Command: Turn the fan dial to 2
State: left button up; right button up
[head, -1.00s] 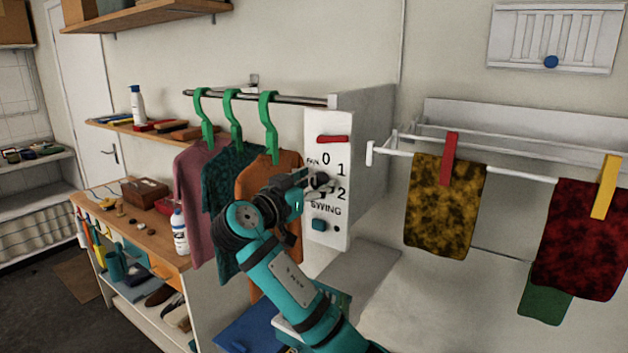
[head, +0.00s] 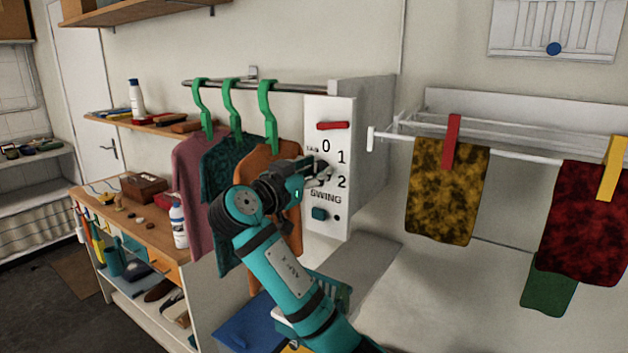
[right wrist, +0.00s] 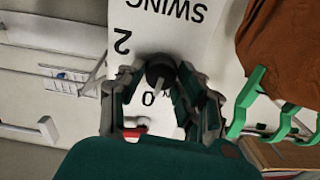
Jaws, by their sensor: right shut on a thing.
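A white control panel (head: 342,216) carries the numbers 0, 1 and 2, the word SWING and a fan dial. The dark round dial (right wrist: 160,68) shows in the right wrist view between my fingers, near the 0 and the 2. The 1 is hidden there. My right gripper (head: 322,174) is at the panel, shut on the dial; it also shows in the right wrist view (right wrist: 160,84). Its fingers hide much of the dial in the head view, and I cannot tell which number the dial points at. My left gripper is not in view.
A red bar (head: 333,125) is above the numbers and a teal button (head: 319,214) below. Shirts on green hangers (head: 267,117) hang close left of my arm. A drying rack (head: 385,134) with cloths stands to the right.

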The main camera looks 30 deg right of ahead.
jog(key=m+b, duration=0.2)
jog(key=b, duration=0.2)
jog(key=m+b, duration=0.3)
jog(key=b, duration=0.1)
jog(key=m+b, duration=0.2)
jog(key=b, duration=0.2)
jog(key=shift+f+m, duration=0.3)
jog(key=shift+m, duration=0.1)
jog(key=shift+m+b, duration=0.4)
jog(key=shift+b, duration=0.2)
jog(key=m+b, duration=0.2)
jog(key=shift+s+m, duration=0.1)
jog(key=shift+m, duration=0.3)
jog(key=m+b, duration=0.1)
jog(key=m, duration=0.2)
jog(key=shift+m, duration=0.3)
jog(key=m+b, duration=0.1)
jog(key=m, duration=0.2)
jog(key=shift+m, duration=0.3)
jog(key=shift+m+b, duration=0.5)
jog(key=shift+m, duration=1.6)
jog(key=shift+f, duration=0.1)
jog(key=o, duration=1.1)
